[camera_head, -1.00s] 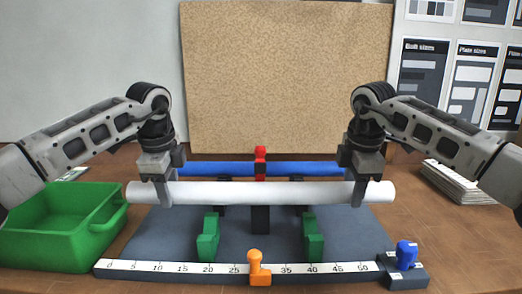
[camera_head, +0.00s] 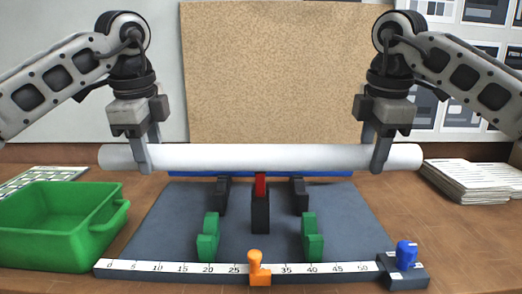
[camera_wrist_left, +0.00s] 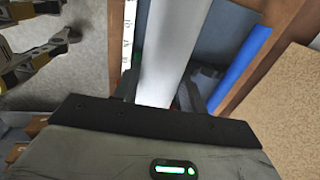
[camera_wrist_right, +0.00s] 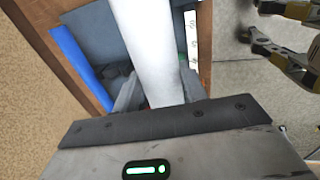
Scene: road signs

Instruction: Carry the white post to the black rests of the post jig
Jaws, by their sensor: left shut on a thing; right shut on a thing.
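The white post (camera_head: 262,157) is held level in the air above the jig in the head view. My left gripper (camera_head: 147,160) is shut on it near its left end, and my right gripper (camera_head: 379,157) near its right end. The post also fills the middle of the left wrist view (camera_wrist_left: 173,50) and the right wrist view (camera_wrist_right: 147,45). The post jig has a dark grey base (camera_head: 170,225). Its left black rest (camera_head: 223,195) and right black rest (camera_head: 299,193) stand behind a pair of green rests (camera_head: 208,238). The post is above and apart from them.
A black central block with a red piece (camera_head: 261,186) stands between the rests. A blue bar (camera_head: 330,173) lies behind, mostly hidden by the post. A ruler (camera_head: 190,268) with an orange stop (camera_head: 257,268) runs in front. A green bin (camera_head: 60,225) is left; papers (camera_head: 470,180) lie right.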

